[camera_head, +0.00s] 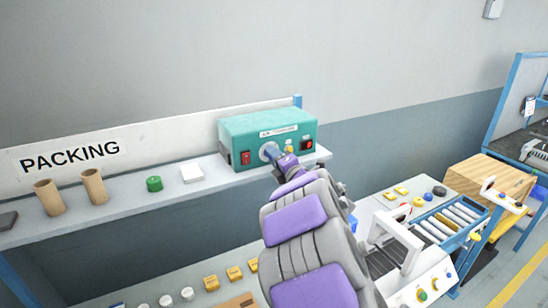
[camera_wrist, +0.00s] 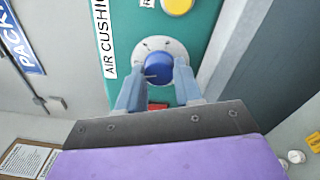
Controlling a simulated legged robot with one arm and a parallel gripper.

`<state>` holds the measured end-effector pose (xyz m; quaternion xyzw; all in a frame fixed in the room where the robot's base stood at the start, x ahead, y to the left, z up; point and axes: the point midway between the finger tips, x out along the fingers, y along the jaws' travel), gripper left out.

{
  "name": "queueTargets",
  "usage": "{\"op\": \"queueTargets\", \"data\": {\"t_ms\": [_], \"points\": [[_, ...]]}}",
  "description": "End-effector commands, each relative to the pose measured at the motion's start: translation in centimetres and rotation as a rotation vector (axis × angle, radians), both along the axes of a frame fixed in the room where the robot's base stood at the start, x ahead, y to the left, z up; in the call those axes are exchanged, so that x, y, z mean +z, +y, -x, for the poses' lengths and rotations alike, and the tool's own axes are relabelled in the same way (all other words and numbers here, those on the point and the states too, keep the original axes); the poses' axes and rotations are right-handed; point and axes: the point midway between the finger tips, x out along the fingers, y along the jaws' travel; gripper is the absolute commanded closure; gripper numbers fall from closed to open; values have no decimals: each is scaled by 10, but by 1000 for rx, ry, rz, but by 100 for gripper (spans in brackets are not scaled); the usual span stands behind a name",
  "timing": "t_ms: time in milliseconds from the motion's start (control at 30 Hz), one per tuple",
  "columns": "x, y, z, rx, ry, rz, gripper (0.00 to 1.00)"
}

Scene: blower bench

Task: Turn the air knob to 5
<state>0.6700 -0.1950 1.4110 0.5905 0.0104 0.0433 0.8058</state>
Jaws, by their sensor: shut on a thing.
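The teal blower box (camera_head: 250,128) stands on the shelf, with a red switch on its front left and another red switch at its right. In the wrist view its teal front (camera_wrist: 123,20) carries a label reading "AIR CUSHI…". The blue air knob (camera_wrist: 158,68) sits on a pale round dial (camera_wrist: 160,45) with dark marks. My gripper (camera_wrist: 158,82) has one finger on each side of the knob and is shut on it. In the head view my gripper (camera_head: 277,154) reaches the box front and hides most of the knob. The number the knob points to cannot be read.
A yellow button (camera_wrist: 178,6) is close to the dial. On the shelf (camera_head: 110,210) left of the box are a white block (camera_head: 191,173), a green cylinder (camera_head: 154,184) and two brown tubes (camera_head: 94,186). A roller conveyor (camera_head: 450,222) stands at the right.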

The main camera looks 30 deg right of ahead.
Motion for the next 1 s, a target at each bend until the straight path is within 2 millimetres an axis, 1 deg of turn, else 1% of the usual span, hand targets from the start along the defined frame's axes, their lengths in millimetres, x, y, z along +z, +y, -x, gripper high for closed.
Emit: {"op": "queueTargets", "data": {"t_ms": [33, 1000], "points": [[-3, 0, 0, -1, 9, -44, 96], [-6, 2, 0, -5, 45, -967, 96]]}}
